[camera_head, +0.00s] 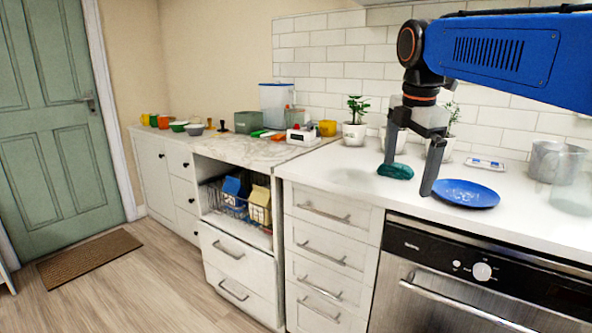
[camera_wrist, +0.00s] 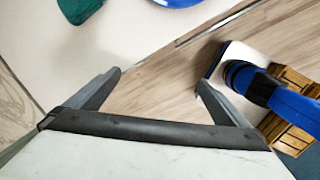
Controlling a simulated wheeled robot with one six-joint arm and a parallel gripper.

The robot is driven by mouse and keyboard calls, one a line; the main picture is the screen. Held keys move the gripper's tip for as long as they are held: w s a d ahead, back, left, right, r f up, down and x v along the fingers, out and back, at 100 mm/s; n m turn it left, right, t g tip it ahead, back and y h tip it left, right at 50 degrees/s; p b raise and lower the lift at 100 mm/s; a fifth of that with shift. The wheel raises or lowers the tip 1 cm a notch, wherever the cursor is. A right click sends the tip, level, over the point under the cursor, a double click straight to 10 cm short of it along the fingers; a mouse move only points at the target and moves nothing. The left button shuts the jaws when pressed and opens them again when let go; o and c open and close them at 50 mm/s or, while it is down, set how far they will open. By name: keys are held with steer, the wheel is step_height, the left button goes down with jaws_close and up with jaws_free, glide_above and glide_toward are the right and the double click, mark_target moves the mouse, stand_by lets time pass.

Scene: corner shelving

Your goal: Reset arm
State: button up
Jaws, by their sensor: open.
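My gripper (camera_head: 408,183) hangs from the blue arm over the right-hand counter, fingers pointing down. Its two dark fingers stand apart with nothing between them. In the wrist view the open fingers (camera_wrist: 160,77) show over the counter edge and the wood floor. A dark green object (camera_head: 395,171) lies on the counter by the left finger; whether they touch I cannot tell. Its edge also shows at the top of the wrist view (camera_wrist: 78,8). A blue plate (camera_head: 466,193) lies flat just right of the right finger.
A glass jar (camera_head: 572,182) and a grey mug (camera_head: 545,161) stand at the right. A potted plant (camera_head: 355,125) stands by the tiled wall. A yellow cup (camera_head: 327,128) and a white clock-like box (camera_head: 300,136) are farther left. The oven (camera_head: 450,290) is below the counter.

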steer(key=s+d+f+m+t, duration=0.1)
steer(key=s+d+f+m, duration=0.1)
steer(key=s+f+m, duration=0.8)
steer(key=s+d+f+m+t, duration=0.1)
steer(key=s+d+f+m, duration=0.1)
steer(key=s+f+m, duration=0.9)
step_height(320, 180, down, 5)
steer(key=shift+s+d+f+t, duration=0.1)
steer(key=shift+s+d+t, duration=0.2)
steer(key=shift+s, duration=0.95)
steer(key=shift+c, duration=0.3)
